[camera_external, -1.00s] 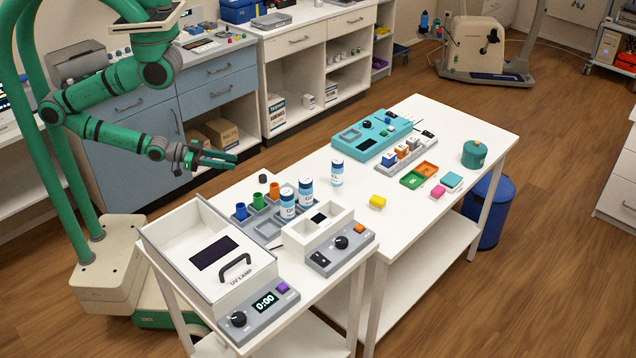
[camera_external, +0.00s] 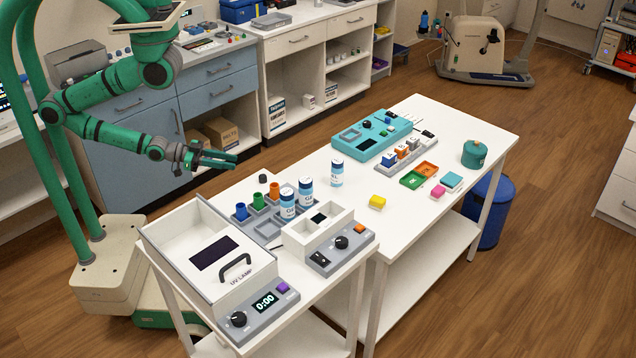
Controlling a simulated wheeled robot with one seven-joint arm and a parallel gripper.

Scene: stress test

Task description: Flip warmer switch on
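A white device with open wells (camera_external: 297,236) stands at the right of the near cart; it looks like the warmer. Its grey front panel (camera_external: 352,257) carries a black knob (camera_external: 341,242), an orange button (camera_external: 359,228) and a small dark switch (camera_external: 320,258). I cannot tell the switch's position at this size. My gripper (camera_external: 234,160) is in the air at the left, beyond the cart's far edge and well away from the panel. Its two green fingers appear slightly apart, with nothing visible between them.
A UV lamp box (camera_external: 203,250) with a handle stands left of the device. Behind the device are a grey rack (camera_external: 268,228) with coloured tubes and white-blue bottles (camera_external: 287,205). A longer table (camera_external: 330,200) adjoins, holding a teal device (camera_external: 347,148) and small blocks.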

